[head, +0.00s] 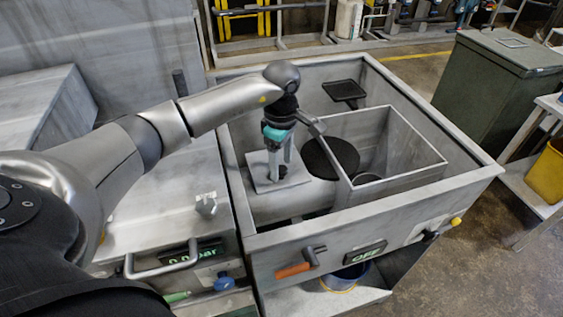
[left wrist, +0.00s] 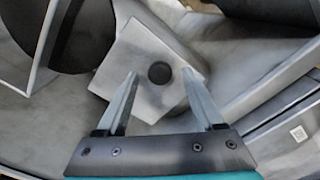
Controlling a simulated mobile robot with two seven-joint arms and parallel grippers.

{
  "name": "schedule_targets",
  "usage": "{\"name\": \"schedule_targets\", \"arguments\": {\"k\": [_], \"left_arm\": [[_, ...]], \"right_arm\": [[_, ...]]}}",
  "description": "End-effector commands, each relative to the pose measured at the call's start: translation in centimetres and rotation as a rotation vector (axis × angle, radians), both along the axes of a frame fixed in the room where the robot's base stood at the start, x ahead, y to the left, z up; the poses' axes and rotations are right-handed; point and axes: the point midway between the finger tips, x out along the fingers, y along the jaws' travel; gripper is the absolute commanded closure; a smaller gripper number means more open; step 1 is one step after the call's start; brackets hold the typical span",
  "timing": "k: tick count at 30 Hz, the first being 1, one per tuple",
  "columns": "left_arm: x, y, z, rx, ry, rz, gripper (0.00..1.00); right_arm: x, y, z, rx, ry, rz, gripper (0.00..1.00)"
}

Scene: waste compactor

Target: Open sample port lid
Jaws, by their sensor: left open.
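The sample port lid is a pale square plate (head: 297,179) with a small dark round knob (head: 283,171), on the grey cylindrical body inside the compactor. In the left wrist view the plate (left wrist: 132,52) lies tilted in the picture, with the black knob (left wrist: 159,73) near its middle. My left gripper (head: 281,172) points down over the plate and is open. In the left wrist view its fingertips (left wrist: 160,74) show on either side of the knob, with gaps to it. Whether the fingertips touch the plate is unclear. My right gripper is out of view.
A grey hopper box (head: 405,150) with a dark round disc (head: 332,158) stands right of the plate. A small black tray (head: 344,90) is behind. The compactor's raised rim surrounds the space. An orange-handled lever (head: 293,270) and a display (head: 364,252) are on its front.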

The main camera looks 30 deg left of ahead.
Motion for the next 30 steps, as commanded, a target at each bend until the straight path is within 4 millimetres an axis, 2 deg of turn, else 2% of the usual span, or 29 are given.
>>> {"name": "schedule_targets", "arguments": {"k": [4, 12, 30], "left_arm": [[0.00, -0.06, -0.70, -0.001, 0.000, -0.002, 0.31], [0.00, -0.05, -0.77, -0.001, -0.001, -0.001, 0.32], [0.01, -0.02, -0.72, -0.001, -0.001, -0.001, 0.99]], "right_arm": [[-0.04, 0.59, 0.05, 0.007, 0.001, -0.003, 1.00], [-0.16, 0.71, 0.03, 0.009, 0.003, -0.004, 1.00], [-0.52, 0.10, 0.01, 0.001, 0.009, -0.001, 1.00]]}}
